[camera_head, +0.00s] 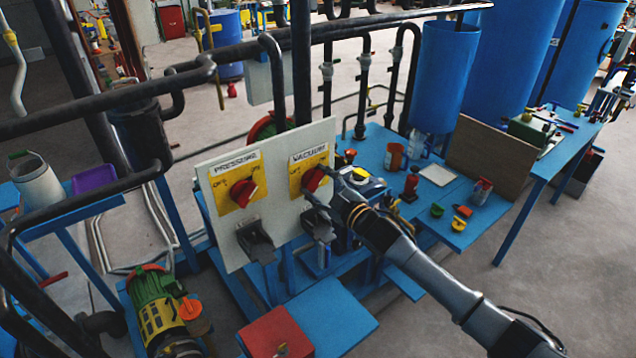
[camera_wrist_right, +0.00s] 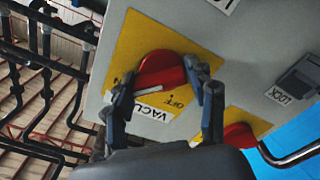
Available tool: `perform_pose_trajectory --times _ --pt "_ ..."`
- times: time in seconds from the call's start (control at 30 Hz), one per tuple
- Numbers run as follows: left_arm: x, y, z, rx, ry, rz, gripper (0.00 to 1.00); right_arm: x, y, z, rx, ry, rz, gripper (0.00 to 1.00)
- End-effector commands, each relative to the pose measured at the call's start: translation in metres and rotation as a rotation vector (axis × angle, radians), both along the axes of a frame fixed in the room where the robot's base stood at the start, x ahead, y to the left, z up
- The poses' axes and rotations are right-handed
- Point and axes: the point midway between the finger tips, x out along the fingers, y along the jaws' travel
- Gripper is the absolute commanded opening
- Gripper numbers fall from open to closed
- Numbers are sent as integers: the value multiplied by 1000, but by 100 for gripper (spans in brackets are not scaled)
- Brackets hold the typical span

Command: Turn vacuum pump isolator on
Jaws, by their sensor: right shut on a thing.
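The vacuum isolator is a red rotary knob (camera_head: 313,178) on a yellow plate (camera_head: 295,184) labelled VACUUM, at the right of a white panel (camera_head: 275,205). My right gripper (camera_head: 320,184) reaches it from the lower right. In the right wrist view, the fingers of the gripper (camera_wrist_right: 164,72) are shut on either side of the red knob (camera_wrist_right: 160,68). The word OFF shows on its yellow plate (camera_wrist_right: 135,38); part of the plate's lettering is hidden by the gripper. My left gripper is not in view.
A similar red knob (camera_head: 244,192) labelled PRESSURE is left on the same panel. Dark hardware (camera_head: 255,241) sits below it. Black pipes (camera_head: 125,97) run at left and behind. A blue bench (camera_head: 455,232) with bottles and small parts stands at right.

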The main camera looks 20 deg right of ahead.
Motion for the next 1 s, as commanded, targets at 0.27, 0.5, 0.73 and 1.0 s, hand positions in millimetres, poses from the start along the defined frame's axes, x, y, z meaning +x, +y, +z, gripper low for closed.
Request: perform_pose_trajectory --times 0.27,0.5,0.73,1.0 --pt "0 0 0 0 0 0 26 1 -1 5 6 -7 -2 25" --pt "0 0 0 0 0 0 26 1 -1 3 4 -4 -1 77" --pt "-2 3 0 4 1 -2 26 -2 -1 1 2 -2 -1 77" --pt "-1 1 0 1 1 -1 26 -38 -15 -1 0 0 0 77"
